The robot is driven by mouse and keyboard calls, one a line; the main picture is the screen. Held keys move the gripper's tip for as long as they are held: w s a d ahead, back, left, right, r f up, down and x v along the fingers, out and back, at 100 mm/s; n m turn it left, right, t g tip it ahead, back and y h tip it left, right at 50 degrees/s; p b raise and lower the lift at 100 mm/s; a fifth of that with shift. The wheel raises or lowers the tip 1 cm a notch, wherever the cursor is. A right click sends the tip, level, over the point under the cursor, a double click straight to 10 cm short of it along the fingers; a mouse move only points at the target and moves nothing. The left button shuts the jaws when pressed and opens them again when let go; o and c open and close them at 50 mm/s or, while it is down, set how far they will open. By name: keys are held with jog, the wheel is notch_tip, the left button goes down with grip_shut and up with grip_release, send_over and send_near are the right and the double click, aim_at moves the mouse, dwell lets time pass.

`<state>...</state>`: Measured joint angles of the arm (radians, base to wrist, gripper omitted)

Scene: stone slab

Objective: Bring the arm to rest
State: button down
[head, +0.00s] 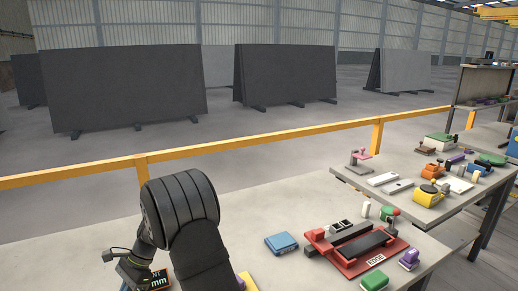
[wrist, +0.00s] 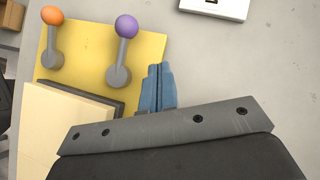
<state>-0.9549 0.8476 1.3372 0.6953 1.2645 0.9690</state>
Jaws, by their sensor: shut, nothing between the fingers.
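My gripper (wrist: 159,70) shows in the wrist view as two blue fingers pressed together with nothing between them. It points over the edge of a yellow plate (wrist: 85,75) and the bare grey slab beside it. The fingers look apart from the levers on the plate; their height above it is hard to tell. In the head view my dark arm fills the lower middle left and hides the gripper.
The plate carries an orange-knobbed lever (wrist: 53,16) and a purple-knobbed lever (wrist: 126,26). A cream block (wrist: 60,130) lies close by. A red fixture (head: 358,250) and a blue box (head: 281,243) stand to the right. A yellow rail (head: 250,142) runs behind.

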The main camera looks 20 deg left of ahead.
jog(key=shift+w+d+m+y, duration=0.3)
jog(key=shift+m+y, duration=0.1)
jog(key=shift+m, duration=0.3)
jog(key=shift+a, duration=0.1)
